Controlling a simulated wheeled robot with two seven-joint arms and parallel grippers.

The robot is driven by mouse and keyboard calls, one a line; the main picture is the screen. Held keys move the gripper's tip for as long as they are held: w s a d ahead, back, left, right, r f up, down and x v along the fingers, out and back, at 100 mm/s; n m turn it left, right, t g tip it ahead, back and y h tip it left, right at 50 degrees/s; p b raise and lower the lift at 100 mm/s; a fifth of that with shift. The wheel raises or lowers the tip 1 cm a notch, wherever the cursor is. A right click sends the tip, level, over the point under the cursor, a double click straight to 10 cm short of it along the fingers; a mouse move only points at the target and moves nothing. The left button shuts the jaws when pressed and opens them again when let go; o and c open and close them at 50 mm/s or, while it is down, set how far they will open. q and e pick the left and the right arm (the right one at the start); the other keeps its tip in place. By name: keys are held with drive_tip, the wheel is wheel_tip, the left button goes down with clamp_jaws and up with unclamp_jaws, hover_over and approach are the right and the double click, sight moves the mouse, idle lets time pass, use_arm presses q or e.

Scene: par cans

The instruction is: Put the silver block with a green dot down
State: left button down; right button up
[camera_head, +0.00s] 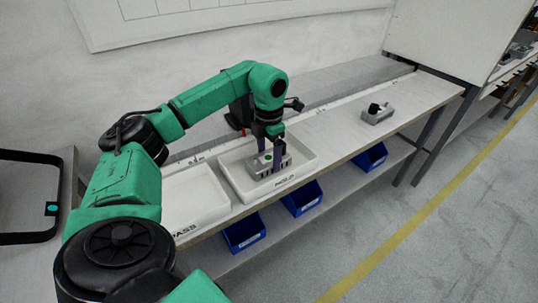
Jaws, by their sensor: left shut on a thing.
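The silver block with a green dot (262,170) is in or just above the white tray with lettering on its front (232,185). Whether its underside touches the tray floor I cannot tell. My left gripper (277,157) points down from above and is shut on the block, with its fingers at the block's sides. The green dot shows on the block's top, left of the fingers. My right gripper is not in view.
A second white tray marked PASS (193,203) stands to the left. Another grey block with a dark top part (377,113) stands farther right on the bench (335,125). Blue bins (302,198) sit on the shelf below. The bench between tray and far block is clear.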

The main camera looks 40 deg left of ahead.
sight(269, 158)
use_arm(q)
unclamp_jaws()
wheel_tip(269, 158, up, 12)
drive_tip(key=p, duration=0.2)
drive_tip(key=shift+r, duration=0.15)
idle(0.3)
